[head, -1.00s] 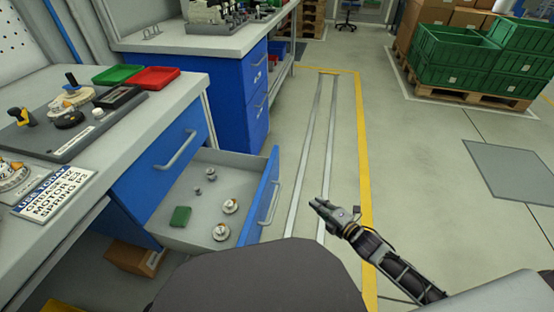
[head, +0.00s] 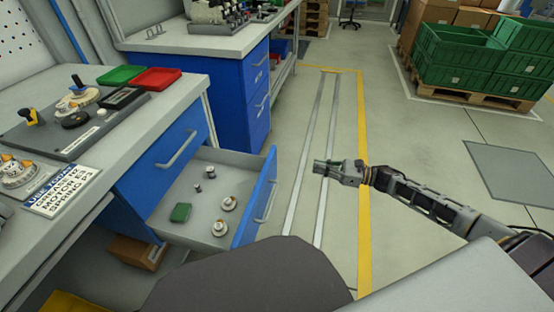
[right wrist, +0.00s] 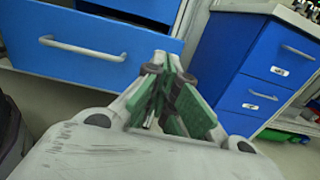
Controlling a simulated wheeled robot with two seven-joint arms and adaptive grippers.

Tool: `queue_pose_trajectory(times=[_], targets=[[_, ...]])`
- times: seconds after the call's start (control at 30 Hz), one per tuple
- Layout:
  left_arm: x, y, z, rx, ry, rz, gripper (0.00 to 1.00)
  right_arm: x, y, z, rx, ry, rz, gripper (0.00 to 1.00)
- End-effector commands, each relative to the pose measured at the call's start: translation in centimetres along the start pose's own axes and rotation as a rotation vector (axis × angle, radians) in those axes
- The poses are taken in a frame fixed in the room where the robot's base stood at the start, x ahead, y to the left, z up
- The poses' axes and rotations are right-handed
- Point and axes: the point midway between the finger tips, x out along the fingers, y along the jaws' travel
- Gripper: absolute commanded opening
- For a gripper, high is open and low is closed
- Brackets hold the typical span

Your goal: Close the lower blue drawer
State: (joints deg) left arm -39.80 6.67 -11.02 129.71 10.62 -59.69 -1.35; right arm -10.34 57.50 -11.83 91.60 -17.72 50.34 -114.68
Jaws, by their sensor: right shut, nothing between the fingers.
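The lower blue drawer (head: 258,200) is pulled out of the near workbench. Its blue front with a grey bar handle faces right, and its grey inside holds a green block (head: 180,213) and several small parts. In the right wrist view, the drawer front (right wrist: 120,68) and its handle are at the left. My right gripper (head: 318,167) is shut and empty, to the right of the drawer front and apart from it, over the floor. Its fingers (right wrist: 163,95) also show in the right wrist view. My left gripper is not in view.
The upper drawer (head: 165,150) is shut. A second blue cabinet (head: 257,95) stands beyond the open drawer. A cardboard box (head: 137,252) lies under the near bench. Green crates (head: 460,65) stand on a pallet at the far right. The floor between is clear.

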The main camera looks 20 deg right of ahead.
Motion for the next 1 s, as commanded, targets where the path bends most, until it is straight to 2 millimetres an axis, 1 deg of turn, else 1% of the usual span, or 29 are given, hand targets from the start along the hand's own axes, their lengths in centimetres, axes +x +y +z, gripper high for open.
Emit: queue_pose_trajectory(times=[0.37, 0.57, 0.77, 1.0], targets=[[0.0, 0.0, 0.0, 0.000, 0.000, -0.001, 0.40, -0.1, 0.0, 0.1, -0.017, 0.002, 0.009, 0.00], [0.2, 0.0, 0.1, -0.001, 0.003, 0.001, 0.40, 0.2, 0.0, 0.1, -0.016, 0.002, 0.008, 0.00], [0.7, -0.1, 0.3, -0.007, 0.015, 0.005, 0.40, 1.2, 0.0, 0.1, -0.016, 0.001, 0.008, 0.00], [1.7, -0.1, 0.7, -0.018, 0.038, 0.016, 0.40, 3.1, 0.0, 0.1, -0.017, 0.000, 0.009, 0.00]])
